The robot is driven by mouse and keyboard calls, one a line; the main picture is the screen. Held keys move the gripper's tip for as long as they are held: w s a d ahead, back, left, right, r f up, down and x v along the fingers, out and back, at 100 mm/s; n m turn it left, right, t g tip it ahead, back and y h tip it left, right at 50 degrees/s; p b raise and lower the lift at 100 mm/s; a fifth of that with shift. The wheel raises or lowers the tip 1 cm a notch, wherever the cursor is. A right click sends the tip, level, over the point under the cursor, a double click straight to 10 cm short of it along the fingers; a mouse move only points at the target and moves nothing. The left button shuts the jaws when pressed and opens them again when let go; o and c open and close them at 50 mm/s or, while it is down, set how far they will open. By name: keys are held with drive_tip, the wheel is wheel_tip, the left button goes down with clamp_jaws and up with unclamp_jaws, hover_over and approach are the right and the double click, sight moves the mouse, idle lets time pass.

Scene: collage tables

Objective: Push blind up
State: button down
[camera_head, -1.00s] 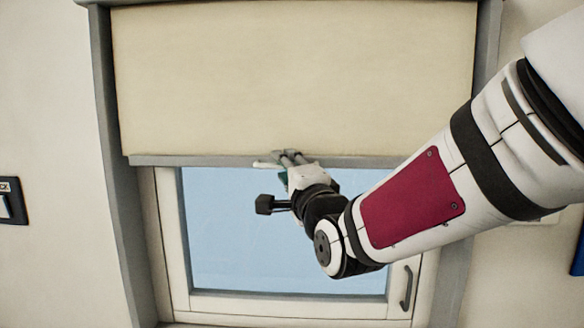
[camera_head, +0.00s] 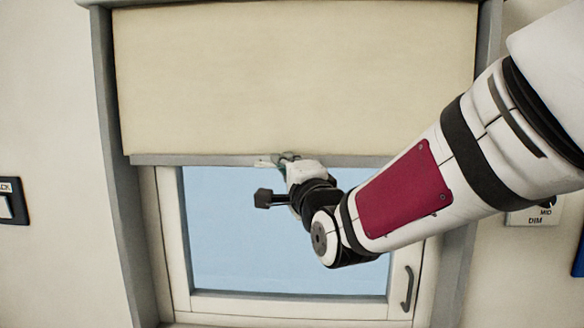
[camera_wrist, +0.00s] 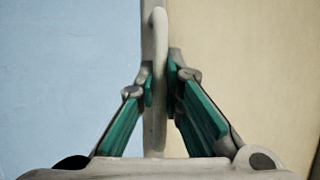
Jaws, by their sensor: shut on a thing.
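The cream roller blind (camera_head: 295,80) covers the upper part of the window in the head view. A grey bottom bar (camera_head: 215,160) runs along its lower edge. My gripper (camera_head: 285,158) is at the middle of this bar. In the wrist view my gripper (camera_wrist: 160,85) has its green-padded fingers closed on either side of a pale handle (camera_wrist: 156,40) on the bar. The blind's fabric (camera_wrist: 240,70) fills the right side of that view. In the head view my gripper largely hides the handle.
Below the blind, the window pane (camera_head: 230,235) shows plain light blue. A grey frame (camera_head: 115,170) borders the window. A window latch (camera_head: 407,290) is at lower right.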

wheel_tip(320, 180, up, 30)
drive_tip(key=p, duration=0.2)
drive_tip(key=shift+s+p, duration=0.1)
drive_tip(key=shift+p, duration=0.25)
drive_tip(key=c, duration=2.1)
unclamp_jaws()
drive_tip(key=shift+c, duration=0.2)
drive_tip(key=o, duration=0.5)
drive_tip(key=shift+c, duration=0.2)
drive_tip(key=shift+f, duration=0.2)
wheel_tip(320, 180, down, 30)
drive_tip(key=b, duration=0.3)
drive_tip(key=shift+f, duration=0.1)
drive_tip(key=shift+s+d, duration=0.25)
drive_tip(key=shift+s, duration=0.25)
